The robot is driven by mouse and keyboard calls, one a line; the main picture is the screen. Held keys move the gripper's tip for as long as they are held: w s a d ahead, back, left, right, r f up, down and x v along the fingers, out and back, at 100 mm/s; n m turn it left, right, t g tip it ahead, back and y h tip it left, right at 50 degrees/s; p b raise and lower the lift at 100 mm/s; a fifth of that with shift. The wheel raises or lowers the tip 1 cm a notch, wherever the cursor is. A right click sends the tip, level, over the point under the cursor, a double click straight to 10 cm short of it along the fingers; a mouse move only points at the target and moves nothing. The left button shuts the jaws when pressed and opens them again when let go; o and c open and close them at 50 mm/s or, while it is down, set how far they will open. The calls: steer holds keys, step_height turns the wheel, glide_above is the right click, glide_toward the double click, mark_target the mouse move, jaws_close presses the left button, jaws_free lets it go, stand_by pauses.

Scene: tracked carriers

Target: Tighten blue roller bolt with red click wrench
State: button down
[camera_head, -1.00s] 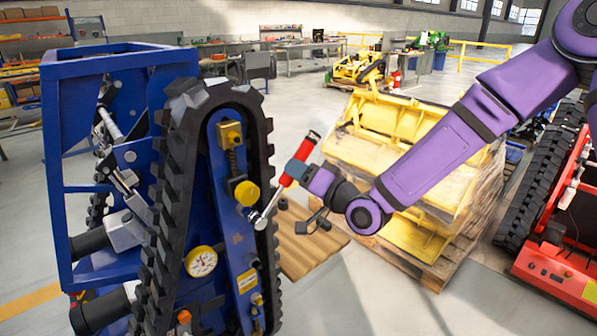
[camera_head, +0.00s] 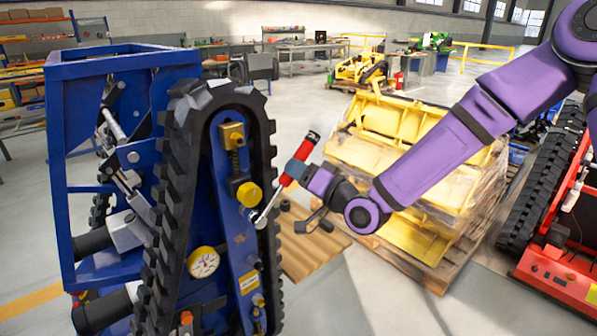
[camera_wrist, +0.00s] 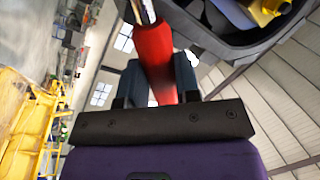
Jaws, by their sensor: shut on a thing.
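The blue tracked carrier (camera_head: 120,165) stands at the left in the head view, with a black track (camera_head: 165,190) around its blue side plate (camera_head: 240,255). My gripper (camera_head: 296,171) is shut on the red click wrench (camera_head: 288,178), which tilts with its red end up. The wrench's silver head (camera_head: 261,222) is at the side plate, just below a yellow round cap (camera_head: 248,194). The roller bolt there is hidden, and I cannot tell whether the head is seated on it. In the wrist view the red handle (camera_wrist: 153,50) lies between my gripper's fingers.
Yellow parts (camera_head: 400,150) are stacked on a wooden pallet (camera_head: 435,276) behind my arm. A red tracked machine (camera_head: 560,270) stands at the right.

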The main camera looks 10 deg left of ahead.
steer(key=c, duration=1.5)
jaws_free()
jaws_close()
steer(key=shift+w+f, duration=0.1)
steer(key=shift+w+d+f+m, duration=0.3)
steer(key=shift+f+m, duration=0.1)
steer(key=shift+m, duration=0.2)
steer(key=shift+f, duration=0.1)
steer(key=shift+w+d+f+m+t, duration=0.3)
steer(key=shift+f+m, duration=0.2)
steer(key=shift+m, duration=0.2)
